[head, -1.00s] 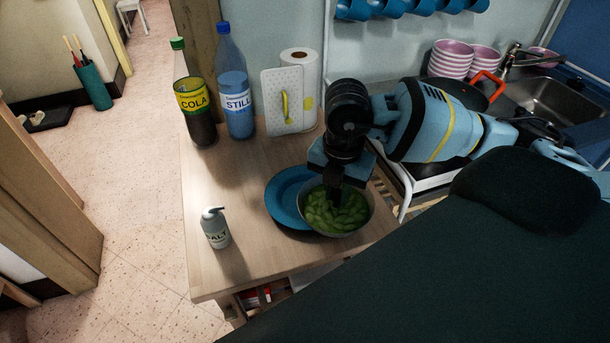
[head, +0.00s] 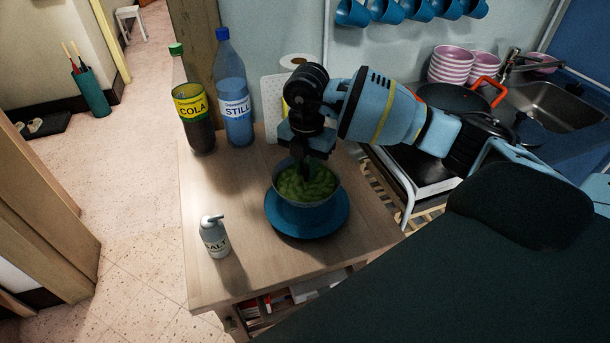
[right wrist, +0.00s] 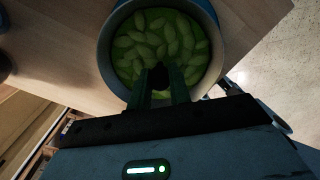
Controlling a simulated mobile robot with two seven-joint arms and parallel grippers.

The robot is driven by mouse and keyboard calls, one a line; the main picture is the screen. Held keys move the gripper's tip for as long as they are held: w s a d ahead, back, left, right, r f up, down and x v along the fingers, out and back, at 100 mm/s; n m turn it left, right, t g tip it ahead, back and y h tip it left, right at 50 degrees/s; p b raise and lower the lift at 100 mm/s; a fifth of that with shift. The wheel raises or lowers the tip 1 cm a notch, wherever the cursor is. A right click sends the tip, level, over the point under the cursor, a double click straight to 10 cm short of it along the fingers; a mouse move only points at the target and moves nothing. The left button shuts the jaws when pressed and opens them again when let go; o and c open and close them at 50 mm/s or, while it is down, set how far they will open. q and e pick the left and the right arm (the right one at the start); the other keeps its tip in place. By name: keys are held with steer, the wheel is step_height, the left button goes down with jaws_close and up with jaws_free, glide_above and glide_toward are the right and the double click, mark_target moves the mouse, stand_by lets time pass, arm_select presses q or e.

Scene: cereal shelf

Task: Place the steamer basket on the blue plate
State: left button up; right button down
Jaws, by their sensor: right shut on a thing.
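The steamer basket is a round grey metal bowl (head: 312,194) filled with green pieces. In the head view it overlaps the far part of the blue plate (head: 323,226), upright or nearly so. I cannot tell whether it touches the plate or hangs just above it. My right gripper (head: 305,172) points down into the basket and is shut on it. In the right wrist view the fingers (right wrist: 160,88) reach the basket's contents (right wrist: 160,42), and a blue plate edge (right wrist: 209,8) shows behind the rim. My left gripper is not in view.
Cola (head: 194,120) and still water (head: 235,108) bottles stand at the back left. A paper roll (head: 296,62) stands behind my right gripper. The wooden table (head: 235,285) is clear at the front.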

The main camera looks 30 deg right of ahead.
mark_target(305, 183)
steer(key=shift+w+f, duration=0.25)
steer(key=shift+f, duration=1.5)
steer(key=shift+f, duration=0.4)
steer(key=c, duration=1.3)
jaws_free()
steer(key=shift+f, duration=0.1)
step_height(305, 183, up, 13)
